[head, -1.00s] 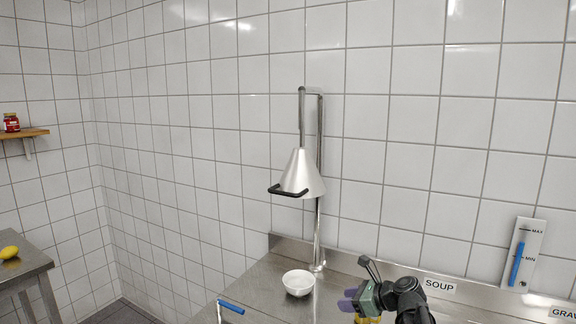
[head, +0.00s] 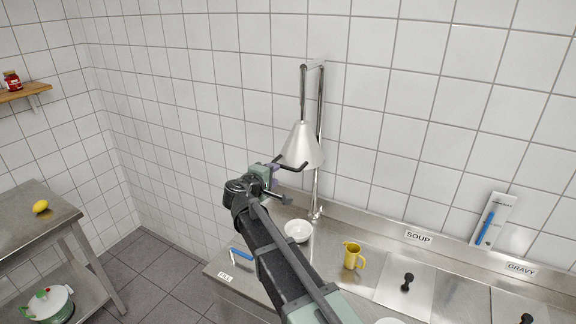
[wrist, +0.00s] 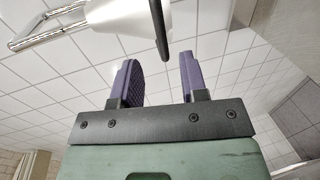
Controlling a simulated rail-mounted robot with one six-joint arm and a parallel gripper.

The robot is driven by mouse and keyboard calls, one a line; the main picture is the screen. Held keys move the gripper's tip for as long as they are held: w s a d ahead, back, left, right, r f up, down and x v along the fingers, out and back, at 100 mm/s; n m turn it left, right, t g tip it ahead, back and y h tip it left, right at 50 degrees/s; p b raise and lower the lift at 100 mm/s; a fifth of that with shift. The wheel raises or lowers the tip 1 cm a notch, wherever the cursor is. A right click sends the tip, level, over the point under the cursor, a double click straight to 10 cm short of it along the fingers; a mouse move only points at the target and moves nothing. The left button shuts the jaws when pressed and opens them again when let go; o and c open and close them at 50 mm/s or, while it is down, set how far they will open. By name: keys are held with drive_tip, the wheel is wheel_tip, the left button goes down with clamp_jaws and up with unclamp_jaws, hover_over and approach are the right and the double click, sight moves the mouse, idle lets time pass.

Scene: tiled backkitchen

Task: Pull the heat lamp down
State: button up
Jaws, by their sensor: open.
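A white bowl (head: 298,231) stands below the lamp on the steel counter (head: 337,225). A yellow mug (head: 353,256) stands to its right, near lidded wells with black knobs (head: 407,282). A blue-handled tool (head: 240,254) lies at the counter's left edge.

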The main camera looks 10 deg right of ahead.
sight(285, 168)
drive_tip(key=b+x, duration=0.2)
drive_tip(key=x, duration=0.8)
drive_tip(key=shift+w+d, duration=0.15)
drive_tip(key=shift+d, duration=0.05)
clamp_jaws()
